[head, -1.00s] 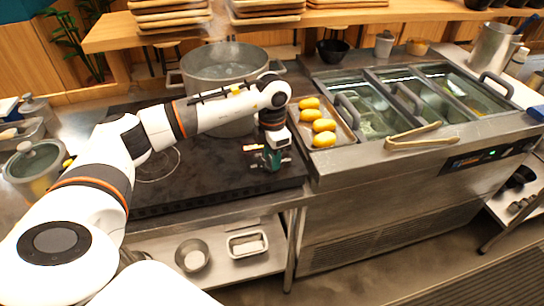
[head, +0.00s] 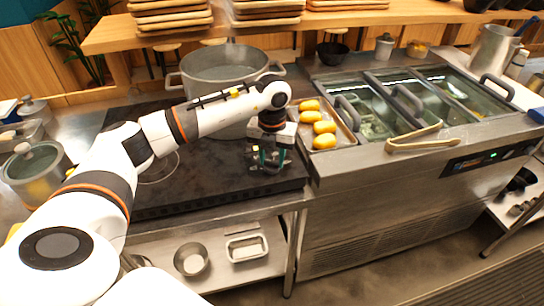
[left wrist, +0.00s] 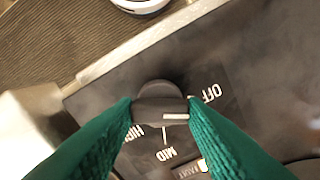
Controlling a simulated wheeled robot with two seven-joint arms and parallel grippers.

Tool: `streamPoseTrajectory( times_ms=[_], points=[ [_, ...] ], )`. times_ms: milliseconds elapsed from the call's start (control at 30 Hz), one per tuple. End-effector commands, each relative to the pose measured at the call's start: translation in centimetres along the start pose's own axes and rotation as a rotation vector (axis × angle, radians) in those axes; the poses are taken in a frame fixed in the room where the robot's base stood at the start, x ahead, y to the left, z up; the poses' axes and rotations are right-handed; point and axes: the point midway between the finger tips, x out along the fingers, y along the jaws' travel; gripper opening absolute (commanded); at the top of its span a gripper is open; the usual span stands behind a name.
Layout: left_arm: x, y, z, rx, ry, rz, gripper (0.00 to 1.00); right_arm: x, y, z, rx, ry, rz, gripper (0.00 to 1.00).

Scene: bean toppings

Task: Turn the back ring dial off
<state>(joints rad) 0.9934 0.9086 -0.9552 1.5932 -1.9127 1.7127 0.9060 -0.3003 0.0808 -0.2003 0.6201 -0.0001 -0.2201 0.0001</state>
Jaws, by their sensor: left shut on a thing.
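The dial (left wrist: 158,92) is a dark round knob with a white pointer line, on the black cooktop (left wrist: 255,70). Printed HIGH, MID and OFF labels surround it. The pointer line faces right in the left wrist view, between MID and OFF. My left gripper (left wrist: 160,112) has its green fingers closed on the knob's two sides. In the head view the left gripper (head: 268,160) points down at the cooktop's right front part and hides the dial. My right gripper is not in view.
A large steel pot (head: 228,72) stands on the cooktop behind my left arm. A tray (head: 349,134) of yellow food lies close to the right of the gripper. Tongs (head: 415,141) rest on the topping counter. A lidded pot (head: 38,172) stands at left.

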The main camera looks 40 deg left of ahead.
Motion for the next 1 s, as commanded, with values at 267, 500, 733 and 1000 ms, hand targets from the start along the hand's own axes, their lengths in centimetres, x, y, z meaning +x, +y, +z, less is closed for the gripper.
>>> streamPoseTrajectory(
  times_ms=[267,500,733,1000],
  points=[
    [-0.32,-0.02,-0.24,-0.108,0.009,0.004,0.15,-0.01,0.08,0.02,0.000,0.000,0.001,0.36],
    [-0.34,-0.02,-0.26,-0.136,0.010,0.004,0.15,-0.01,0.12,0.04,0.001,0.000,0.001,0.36],
    [-0.36,-0.03,-0.27,-0.138,0.010,0.004,0.15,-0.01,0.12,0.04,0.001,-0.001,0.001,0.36],
    [-0.25,-0.03,-0.19,-0.136,0.007,0.003,0.60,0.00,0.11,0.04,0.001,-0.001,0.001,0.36]
  ],
)
